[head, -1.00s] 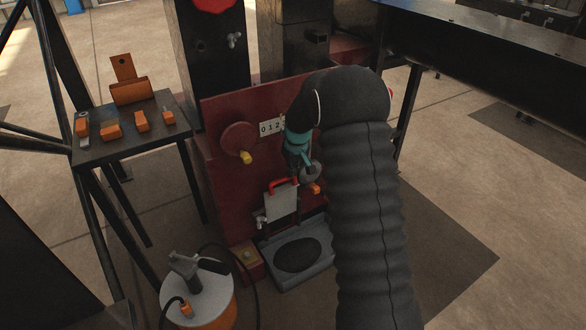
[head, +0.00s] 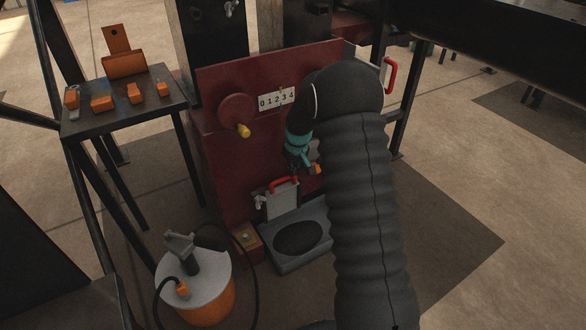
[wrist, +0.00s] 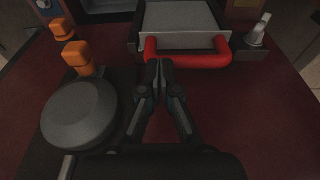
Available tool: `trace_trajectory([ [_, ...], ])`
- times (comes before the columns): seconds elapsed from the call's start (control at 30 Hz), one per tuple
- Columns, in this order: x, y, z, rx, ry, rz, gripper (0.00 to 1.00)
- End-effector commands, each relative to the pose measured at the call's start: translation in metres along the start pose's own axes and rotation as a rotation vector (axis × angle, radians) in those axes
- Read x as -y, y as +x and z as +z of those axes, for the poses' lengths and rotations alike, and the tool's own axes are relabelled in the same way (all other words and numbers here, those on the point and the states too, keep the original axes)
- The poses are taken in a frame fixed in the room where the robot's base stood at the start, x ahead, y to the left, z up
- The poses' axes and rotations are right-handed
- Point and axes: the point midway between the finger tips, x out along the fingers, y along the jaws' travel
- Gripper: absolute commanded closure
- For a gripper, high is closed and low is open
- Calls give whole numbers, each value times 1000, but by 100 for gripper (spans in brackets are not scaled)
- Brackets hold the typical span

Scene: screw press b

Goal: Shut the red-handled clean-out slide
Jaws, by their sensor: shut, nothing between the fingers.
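The clean-out slide (head: 281,203) is a pale grey upright plate low on the dark red press panel, just above the grey tray. Its red handle (head: 284,182) runs along its top edge. In the wrist view the slide (wrist: 180,17) sits in a dark frame, and the handle (wrist: 195,61) crosses its near edge. My gripper (head: 293,172) is just above the handle, partly hidden by my arm. In the wrist view my gripper (wrist: 160,66) is shut and empty, its fingertips at the handle's left part; I cannot tell whether they touch.
A grey metal fitting (head: 261,202) stands beside the slide. A round dark knob (wrist: 78,113) and orange parts (wrist: 78,57) are close to my fingers. The grey tray (head: 313,249) lies below. A drum (head: 215,272) and a table with orange pieces (head: 125,120) stand left.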

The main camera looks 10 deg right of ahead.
Motion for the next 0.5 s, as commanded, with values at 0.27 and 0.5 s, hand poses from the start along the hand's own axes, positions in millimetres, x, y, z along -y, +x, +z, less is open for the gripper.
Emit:
trace_trajectory([
  [0.27, 0, -42, -5, -3, -2, 1, 100],
  [0.5, 0, -88, -3, -3, -2, 1, 100],
])
